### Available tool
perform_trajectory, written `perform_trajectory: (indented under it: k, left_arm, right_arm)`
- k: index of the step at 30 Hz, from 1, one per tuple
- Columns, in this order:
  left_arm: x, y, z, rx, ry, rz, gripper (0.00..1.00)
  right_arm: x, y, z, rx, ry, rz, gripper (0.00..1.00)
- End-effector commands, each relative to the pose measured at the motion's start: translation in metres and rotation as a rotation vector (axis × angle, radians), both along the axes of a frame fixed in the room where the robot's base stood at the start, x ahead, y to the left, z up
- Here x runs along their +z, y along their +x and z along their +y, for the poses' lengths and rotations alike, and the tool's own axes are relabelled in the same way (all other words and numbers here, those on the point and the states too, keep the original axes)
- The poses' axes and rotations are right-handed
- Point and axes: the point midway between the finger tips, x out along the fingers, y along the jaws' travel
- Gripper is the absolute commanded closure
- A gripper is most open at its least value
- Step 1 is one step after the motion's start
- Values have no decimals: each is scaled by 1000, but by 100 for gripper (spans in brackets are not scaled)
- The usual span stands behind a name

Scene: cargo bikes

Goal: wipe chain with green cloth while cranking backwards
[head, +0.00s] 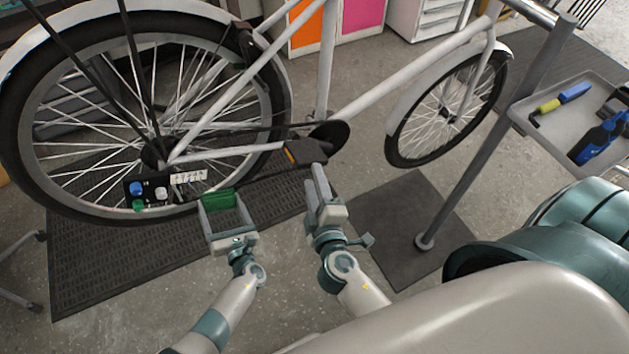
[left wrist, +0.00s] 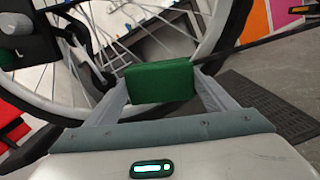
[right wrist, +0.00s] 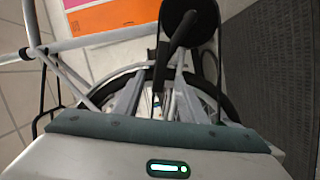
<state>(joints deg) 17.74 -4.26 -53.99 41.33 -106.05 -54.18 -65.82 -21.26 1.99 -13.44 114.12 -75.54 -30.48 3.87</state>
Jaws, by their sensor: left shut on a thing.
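The green cloth (head: 219,200) is a folded block between the fingers of my left gripper (head: 217,205). The left wrist view also shows the cloth (left wrist: 160,82), just in front of the rear wheel. The chainring (head: 336,135) is at the middle of the bike. My right gripper (head: 318,184) is just below the pedal (head: 305,153). Its fingers are apart, with the dark crank arm (right wrist: 178,38) reaching toward the gap between them; contact is unclear.
The white bike's rear wheel (head: 60,125) stands at left, over a dark mat (head: 95,270). A small panel with coloured knobs (head: 150,192) is by the rear hub. A stand post (head: 487,130) and a grey tool tray (head: 545,135) are at right.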

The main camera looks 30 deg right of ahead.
Motion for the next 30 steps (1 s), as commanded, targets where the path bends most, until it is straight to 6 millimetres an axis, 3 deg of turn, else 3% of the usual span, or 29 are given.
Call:
perform_trajectory:
  k: [17, 30]
  left_arm:
    - [0, 0, 0, 0, 0, 0, 45]
    - [0, 0, 0, 0, 0, 0, 45]
  right_arm:
    - [-1, 7, -2, 0, 0, 0, 62]
    - [-5, 50, -14, 1, -1, -1, 62]
